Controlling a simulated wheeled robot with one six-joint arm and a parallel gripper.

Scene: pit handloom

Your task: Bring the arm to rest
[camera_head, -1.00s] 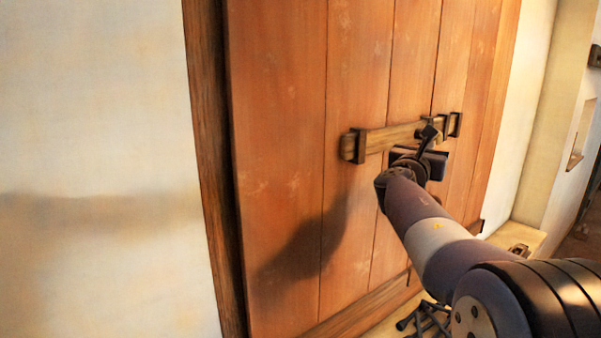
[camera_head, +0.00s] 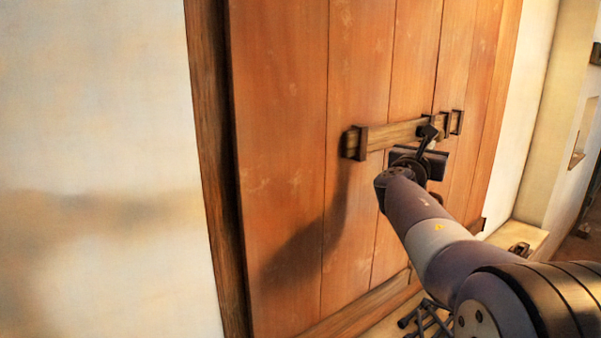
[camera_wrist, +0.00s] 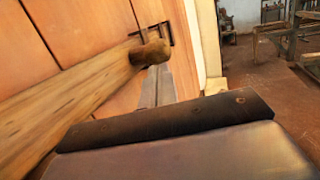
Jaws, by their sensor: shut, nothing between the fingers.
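My gripper (camera_head: 429,133) shows small and dark at the end of my outstretched arm in the head view, in front of the wooden bar on the plank door. Its fingers are shut with nothing between them. In the wrist view the grey fingers (camera_wrist: 156,88) point away beyond the dark housing, close to a round wooden peg (camera_wrist: 150,54). I cannot tell whether they touch the peg or the bar. The arm reaches from the lower right toward the door.
The wooden bar (camera_head: 392,136) lies across the door (camera_head: 285,130) in dark brackets (camera_head: 356,142). A pale wall (camera_head: 95,110) stands at left. In the wrist view, open floor (camera_wrist: 255,75) and wooden frames (camera_wrist: 285,35) lie to the right.

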